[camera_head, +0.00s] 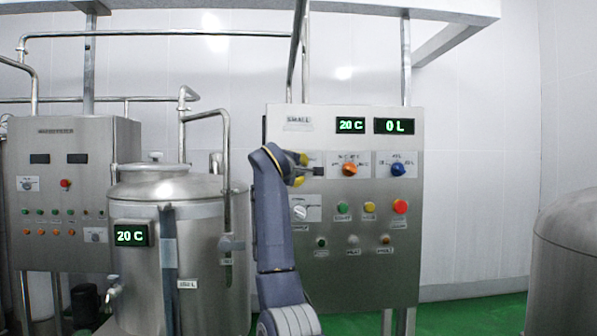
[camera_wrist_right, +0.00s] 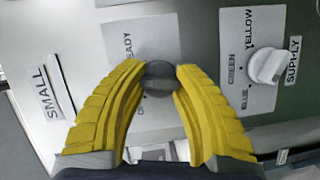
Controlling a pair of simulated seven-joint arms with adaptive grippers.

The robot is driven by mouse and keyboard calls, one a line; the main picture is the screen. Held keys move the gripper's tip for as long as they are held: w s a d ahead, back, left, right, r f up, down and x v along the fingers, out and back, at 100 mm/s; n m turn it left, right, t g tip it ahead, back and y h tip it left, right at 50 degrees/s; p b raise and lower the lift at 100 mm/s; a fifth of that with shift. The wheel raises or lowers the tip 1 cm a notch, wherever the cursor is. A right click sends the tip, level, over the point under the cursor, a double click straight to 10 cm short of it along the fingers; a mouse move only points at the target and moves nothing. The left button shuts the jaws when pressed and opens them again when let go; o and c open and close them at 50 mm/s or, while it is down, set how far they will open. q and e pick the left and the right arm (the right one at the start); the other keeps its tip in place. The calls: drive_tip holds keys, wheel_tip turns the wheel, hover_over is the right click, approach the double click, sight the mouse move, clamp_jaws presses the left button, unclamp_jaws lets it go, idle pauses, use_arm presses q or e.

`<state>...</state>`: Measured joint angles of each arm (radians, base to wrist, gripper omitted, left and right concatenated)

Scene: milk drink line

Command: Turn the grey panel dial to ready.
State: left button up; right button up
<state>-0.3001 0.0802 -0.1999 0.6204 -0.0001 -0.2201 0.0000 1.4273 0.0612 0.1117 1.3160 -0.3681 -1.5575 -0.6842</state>
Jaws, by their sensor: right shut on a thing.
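The grey panel dial (camera_wrist_right: 160,78) is a dark round knob on a pale label plate (camera_wrist_right: 120,45) in the right wrist view. Part of the word READY shows on the plate beside it; other lettering is cut off by a finger. My right gripper (camera_wrist_right: 161,85) has its yellow fingertips closed on the two sides of the dial. In the head view my right gripper (camera_head: 299,170) is at the upper left of the steel control panel (camera_head: 345,270), and it hides most of the dial. Which mark the dial points to is unclear. My left gripper is not in view.
A white supply dial (camera_wrist_right: 267,65) with colour words is close by. An orange dial (camera_head: 350,170), a blue dial (camera_head: 398,169) and several buttons share the panel. A steel tank (camera_head: 205,265) stands left of my right arm, another tank (camera_head: 570,250) at right.

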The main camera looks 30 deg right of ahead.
drive_tip(key=m+y, duration=0.1)
drive_tip(key=m, duration=0.2)
drive_tip(key=shift+d+g, duration=0.1)
drive_tip(key=shift+g, duration=0.2)
clamp_jaws()
drive_tip(key=shift+m+y, duration=0.7)
drive_tip(key=shift+m, duration=0.2)
drive_tip(key=shift+f, duration=0.1)
drive_tip(key=o, duration=1)
unclamp_jaws()
drive_tip(key=shift+d, duration=0.15)
drive_tip(key=shift+o, duration=1.4)
drive_tip(key=v, duration=1.2)
drive_tip(key=shift+s, duration=0.1)
drive_tip(key=shift+m, duration=0.3)
